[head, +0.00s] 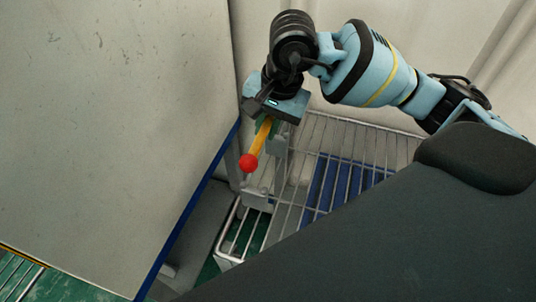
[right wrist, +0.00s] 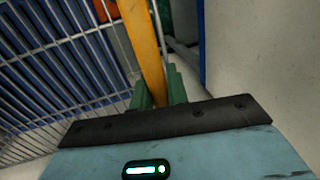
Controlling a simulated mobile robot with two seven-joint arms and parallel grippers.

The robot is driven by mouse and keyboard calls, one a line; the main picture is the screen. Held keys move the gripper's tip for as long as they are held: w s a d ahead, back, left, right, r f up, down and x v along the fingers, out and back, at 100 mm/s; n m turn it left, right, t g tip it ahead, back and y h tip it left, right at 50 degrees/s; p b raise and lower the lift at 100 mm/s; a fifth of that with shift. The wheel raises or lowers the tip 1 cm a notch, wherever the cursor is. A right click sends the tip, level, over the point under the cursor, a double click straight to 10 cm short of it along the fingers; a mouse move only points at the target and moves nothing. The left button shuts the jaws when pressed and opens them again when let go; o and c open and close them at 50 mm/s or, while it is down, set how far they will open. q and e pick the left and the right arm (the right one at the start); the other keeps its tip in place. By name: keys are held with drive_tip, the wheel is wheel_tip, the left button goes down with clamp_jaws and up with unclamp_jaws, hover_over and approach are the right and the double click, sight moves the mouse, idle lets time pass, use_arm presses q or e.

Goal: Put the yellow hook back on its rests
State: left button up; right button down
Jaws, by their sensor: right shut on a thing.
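The yellow hook (head: 261,138) is a yellow bar with a red ball (head: 248,162) at its lower end in the head view. My right gripper (head: 266,124) is shut on the bar and holds it tilted, ball down and to the left. In the right wrist view the yellow bar (right wrist: 142,45) runs up from between the green fingers (right wrist: 159,92). Grey blocks (head: 258,200) by the wire rack, below the ball, may be the rests; I cannot tell for sure. I cannot tell whether the hook touches them. My left gripper is out of view.
A wire rack (head: 340,135) with a blue panel behind its bars stands below and right of my gripper. A large pale panel (head: 120,110) with a blue edge is close on the left. A dark rounded shape covers the lower right.

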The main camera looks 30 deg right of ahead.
drive_tip(key=shift+s+d+x, duration=0.15)
drive_tip(key=shift+s+x, duration=0.05)
drive_tip(key=shift+x, duration=0.95)
drive_tip(key=shift+s+d+x, duration=0.15)
drive_tip(key=shift+d+x, duration=0.05)
drive_tip(key=shift+x, duration=1)
drive_tip(key=shift+s+d+x, duration=0.15)
drive_tip(key=shift+s+x, duration=0.05)
drive_tip(key=shift+x, duration=0.95)
drive_tip(key=shift+f, duration=0.15)
drive_tip(key=shift+f, duration=0.1)
drive_tip(key=shift+f, duration=0.35)
drive_tip(key=shift+f, duration=0.2)
drive_tip(key=c, duration=1.4)
unclamp_jaws()
drive_tip(key=shift+o, duration=0.2)
